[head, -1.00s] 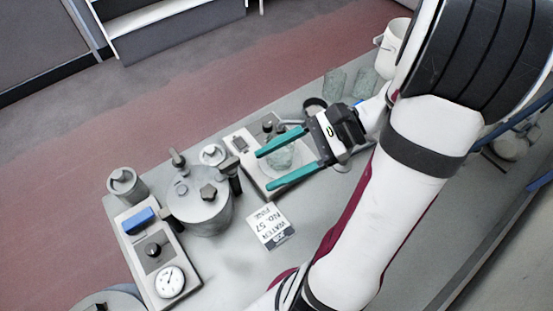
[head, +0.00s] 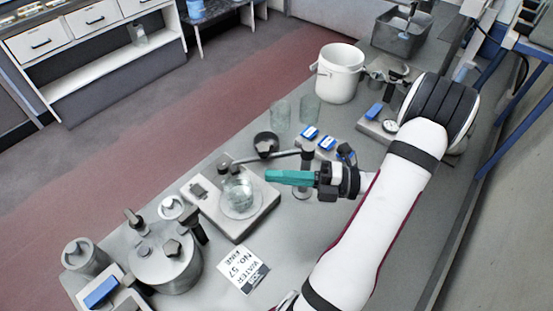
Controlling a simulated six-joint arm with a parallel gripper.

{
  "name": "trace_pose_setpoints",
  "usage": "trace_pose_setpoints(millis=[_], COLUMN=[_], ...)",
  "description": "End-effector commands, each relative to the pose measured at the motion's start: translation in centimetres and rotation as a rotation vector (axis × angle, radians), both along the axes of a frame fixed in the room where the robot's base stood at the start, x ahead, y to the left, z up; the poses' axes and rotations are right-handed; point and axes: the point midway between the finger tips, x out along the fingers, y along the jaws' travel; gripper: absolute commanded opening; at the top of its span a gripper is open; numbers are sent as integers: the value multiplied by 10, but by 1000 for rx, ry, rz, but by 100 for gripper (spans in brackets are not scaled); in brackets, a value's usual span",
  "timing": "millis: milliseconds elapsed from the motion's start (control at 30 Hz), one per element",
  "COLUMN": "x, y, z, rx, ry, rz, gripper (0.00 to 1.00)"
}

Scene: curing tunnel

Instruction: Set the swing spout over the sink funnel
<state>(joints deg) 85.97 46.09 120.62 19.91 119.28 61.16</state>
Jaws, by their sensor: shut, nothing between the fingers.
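The swing spout (head: 275,155) is a thin grey tube on an upright post. It reaches left from the post, and its dark outlet end lies over or close to the glass beaker (head: 238,195) on a grey scale-like box. A dark round bowl (head: 266,146), which looks like the sink funnel, sits just behind the tube; the outlet is to its left, not over it. My gripper (head: 268,176) has teal fingers pressed together, empty, in front of the tube and right of the beaker. It overlaps part of the post in the picture; I cannot tell whether they touch.
Two glass jars (head: 310,108) and a white bucket (head: 340,75) stand behind. Blue-topped blocks (head: 310,133) sit near the post. A grey bin (head: 400,38) is at the far right.

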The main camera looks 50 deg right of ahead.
Motion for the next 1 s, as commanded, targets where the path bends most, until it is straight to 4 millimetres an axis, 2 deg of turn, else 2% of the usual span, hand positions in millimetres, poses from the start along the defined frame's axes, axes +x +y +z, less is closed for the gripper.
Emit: trace_pose_setpoints(millis=[100,300,1000], x=[15,29,35], y=[-12,-25,-28], z=[-1,0,0], rx=[-4,-2,-3], ry=[0,0,-1], rz=[4,1,-52], gripper=[0,0,0])
